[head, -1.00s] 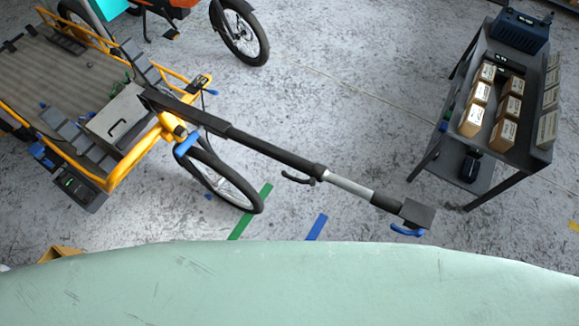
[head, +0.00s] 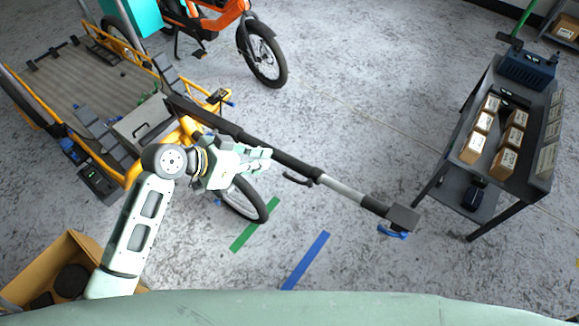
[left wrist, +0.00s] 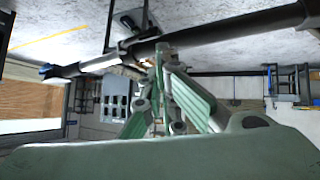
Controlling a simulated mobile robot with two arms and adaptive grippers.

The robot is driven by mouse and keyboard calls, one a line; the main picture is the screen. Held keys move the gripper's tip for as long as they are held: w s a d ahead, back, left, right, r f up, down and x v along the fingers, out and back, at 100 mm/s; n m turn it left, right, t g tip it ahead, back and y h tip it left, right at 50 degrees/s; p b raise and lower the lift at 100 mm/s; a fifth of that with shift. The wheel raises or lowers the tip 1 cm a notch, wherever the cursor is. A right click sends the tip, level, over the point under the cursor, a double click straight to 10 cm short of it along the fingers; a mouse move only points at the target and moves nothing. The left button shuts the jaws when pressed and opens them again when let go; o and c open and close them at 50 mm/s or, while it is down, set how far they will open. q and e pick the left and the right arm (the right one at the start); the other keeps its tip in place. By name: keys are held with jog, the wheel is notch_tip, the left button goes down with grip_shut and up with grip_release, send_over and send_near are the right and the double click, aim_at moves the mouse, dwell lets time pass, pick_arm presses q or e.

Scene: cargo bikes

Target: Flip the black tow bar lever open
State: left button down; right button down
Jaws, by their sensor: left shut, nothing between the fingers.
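The tow bar (head: 278,156) runs from the yellow cargo bike down to the right, with a silver section and a blue handle (head: 393,232) at its far end. The small black lever (head: 297,179) hangs under the bar, just before the silver section. My left gripper (head: 268,159) is shut and empty, beside the bar and up-left of the lever, apart from the lever. In the left wrist view the tow bar (left wrist: 215,37) crosses above the shut fingers (left wrist: 160,52); I cannot make out the lever there. My right gripper is not in view.
A yellow cargo bike (head: 130,172) stands at the left, an orange bike (head: 215,25) behind it. A dark cart (head: 545,180) with boxes stands at the right. A cardboard box (head: 75,240) is at lower left. The floor between bar and cart is clear.

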pick_arm(q)
jog(key=shift+s+d+r+m, duration=0.1)
jog(key=shift+d+r+m, duration=0.05)
jog(key=shift+r, duration=0.25)
jog(key=shift+s+d+r+m, duration=0.1)
jog(key=shift+r+m, duration=0.05)
jog(key=shift+r, duration=0.2)
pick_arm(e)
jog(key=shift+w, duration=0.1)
